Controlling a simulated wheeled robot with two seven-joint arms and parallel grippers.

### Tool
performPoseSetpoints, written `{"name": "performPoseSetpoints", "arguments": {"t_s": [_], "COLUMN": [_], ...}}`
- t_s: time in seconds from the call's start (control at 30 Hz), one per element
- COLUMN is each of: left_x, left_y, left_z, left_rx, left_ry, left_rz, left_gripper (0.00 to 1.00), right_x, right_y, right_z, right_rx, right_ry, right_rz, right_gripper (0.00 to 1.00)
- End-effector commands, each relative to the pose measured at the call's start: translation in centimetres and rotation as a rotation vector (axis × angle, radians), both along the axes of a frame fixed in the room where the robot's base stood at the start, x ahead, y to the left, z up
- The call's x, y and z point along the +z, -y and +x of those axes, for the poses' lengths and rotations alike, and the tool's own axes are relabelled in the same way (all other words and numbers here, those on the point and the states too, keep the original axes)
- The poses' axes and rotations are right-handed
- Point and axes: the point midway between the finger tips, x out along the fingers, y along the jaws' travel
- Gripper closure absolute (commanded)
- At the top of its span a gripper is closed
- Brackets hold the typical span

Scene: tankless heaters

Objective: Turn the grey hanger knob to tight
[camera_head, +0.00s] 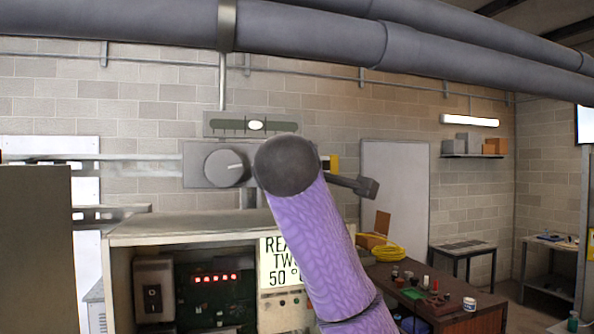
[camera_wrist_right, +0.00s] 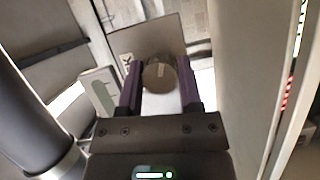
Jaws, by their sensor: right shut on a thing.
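The round grey knob (camera_head: 222,170) sits on a grey plate (camera_head: 198,178) on the back wall; its pale mark points right in the head view. The scale (camera_head: 255,125) above it has a white oval marker near its middle. In the wrist view my right gripper (camera_wrist_right: 160,72) has its two purple fingers on either side of the grey knob (camera_wrist_right: 159,80), shut on it. In the head view my purple right arm and its dark joint cover part of the plate, and the right fingers do not show. My left gripper is not in view.
A thick grey pipe (camera_head: 300,35) crosses above the plate. Below is an open cabinet (camera_head: 150,232) with a switch, red lights and a sign. A dark table (camera_head: 470,320) with small items and a yellow coil (camera_head: 388,252) stands right.

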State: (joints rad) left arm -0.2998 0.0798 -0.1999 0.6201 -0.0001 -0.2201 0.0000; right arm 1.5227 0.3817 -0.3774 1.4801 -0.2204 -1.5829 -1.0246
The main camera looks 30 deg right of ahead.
Motion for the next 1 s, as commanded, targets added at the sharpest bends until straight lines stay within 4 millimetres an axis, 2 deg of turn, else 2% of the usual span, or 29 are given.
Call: {"name": "performPoseSetpoints", "arguments": {"t_s": [0.13,0.17,0.3,0.57,0.63,0.8,1.0], "left_x": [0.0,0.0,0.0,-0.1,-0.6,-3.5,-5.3], "left_y": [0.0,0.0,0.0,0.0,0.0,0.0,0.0], "left_z": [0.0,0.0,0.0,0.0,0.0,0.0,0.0], "left_rx": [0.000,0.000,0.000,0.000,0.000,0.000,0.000], "left_ry": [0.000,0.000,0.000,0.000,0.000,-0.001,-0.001], "left_rz": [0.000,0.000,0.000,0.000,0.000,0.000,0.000], "left_gripper": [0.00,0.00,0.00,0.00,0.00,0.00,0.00], "right_x": [-0.2,-0.2,-0.2,-0.1,-0.2,-0.4,0.0], "right_y": [0.0,0.0,0.0,0.0,-0.4,-2.8,-5.2], "right_z": [0.1,0.1,0.0,0.0,-0.5,-3.8,-7.2], "right_rx": [-0.002,-0.001,-0.001,-0.001,0.001,0.003,0.000], "right_ry": [-0.008,-0.008,-0.006,-0.003,0.000,0.004,-0.002], "right_rz": [0.002,0.002,0.001,0.000,-0.001,-0.002,-0.001], "right_gripper": [1.00,0.48,0.20,0.20,0.20,0.20,0.20]}}
